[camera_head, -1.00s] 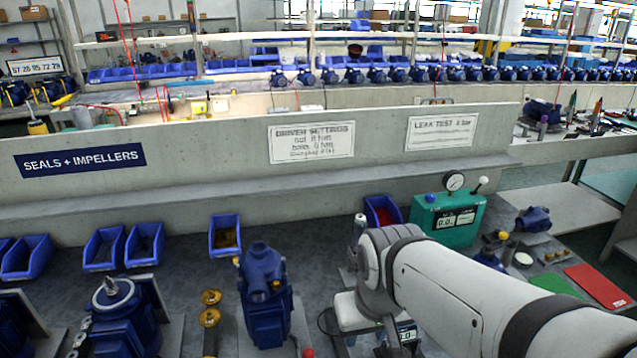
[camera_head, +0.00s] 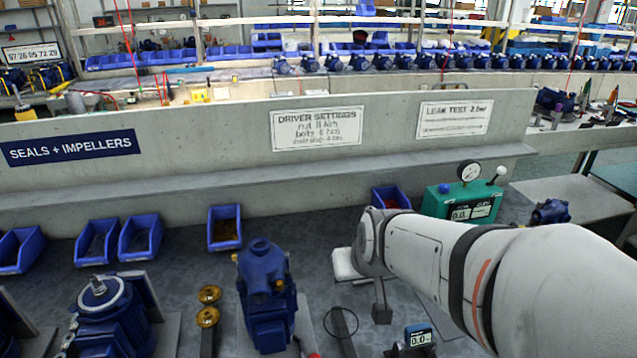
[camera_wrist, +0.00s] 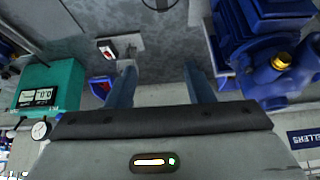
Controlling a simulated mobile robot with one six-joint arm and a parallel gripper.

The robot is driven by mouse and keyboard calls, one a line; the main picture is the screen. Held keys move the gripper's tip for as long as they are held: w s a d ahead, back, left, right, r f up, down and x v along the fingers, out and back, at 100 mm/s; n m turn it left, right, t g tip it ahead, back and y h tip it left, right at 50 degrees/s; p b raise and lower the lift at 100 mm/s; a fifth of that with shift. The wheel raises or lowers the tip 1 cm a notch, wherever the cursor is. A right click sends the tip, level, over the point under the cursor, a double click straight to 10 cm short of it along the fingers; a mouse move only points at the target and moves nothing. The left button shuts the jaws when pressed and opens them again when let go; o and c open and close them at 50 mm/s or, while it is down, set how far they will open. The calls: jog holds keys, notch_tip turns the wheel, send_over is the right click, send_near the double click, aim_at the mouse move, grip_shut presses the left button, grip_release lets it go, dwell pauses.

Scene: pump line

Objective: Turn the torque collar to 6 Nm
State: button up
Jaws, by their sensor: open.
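A device with a small lit display (camera_head: 418,337), seemingly the driver, stands at the bottom edge of the head view beside my arm. Its display seems to read 0.0. I cannot make out the torque collar; the device's lower part is cut off by the frame. My gripper (camera_wrist: 158,78) is open in the wrist view, with nothing between its two fingers. It hangs above the bench between the blue pump (camera_head: 265,300) and the green tester, apart from the device. The driver settings sign (camera_head: 317,127) is on the wall, its small lines only partly legible.
The pump also shows in the wrist view (camera_wrist: 262,55). The green leak tester (camera_head: 462,202) stands back right. Blue bins (camera_head: 224,228) line the wall's foot. Brass parts (camera_head: 208,316) and a dark cable loop (camera_head: 341,322) lie beside the pump.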

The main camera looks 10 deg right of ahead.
aim_at(366, 216)
jog(key=w+d+f+t+h+b, duration=0.1)
jog(key=w+d+t+b, duration=0.2)
jog(key=w, duration=0.2)
jog(key=w+d+f+m+t+h+b, duration=0.1)
jog(key=w+d+f+t+b, duration=0.1)
jog(key=w, duration=0.4)
jog(key=w+d+f+m+t+h+b, duration=0.1)
jog(key=w+d+t+b, duration=0.2)
jog(key=w+t, duration=0.2)
jog(key=shift+w+d+f+h+b, duration=0.15)
jog(key=shift+w+d+h+b, duration=0.2)
jog(key=shift+w+b, duration=0.1)
jog(key=w+d+t, duration=0.1)
jog(key=w+d, duration=0.2)
jog(key=w, duration=0.5)
jog(key=shift+r+m+h, duration=0.3)
jog(key=shift+r+h, duration=0.05)
jog(key=shift+r, duration=0.05)
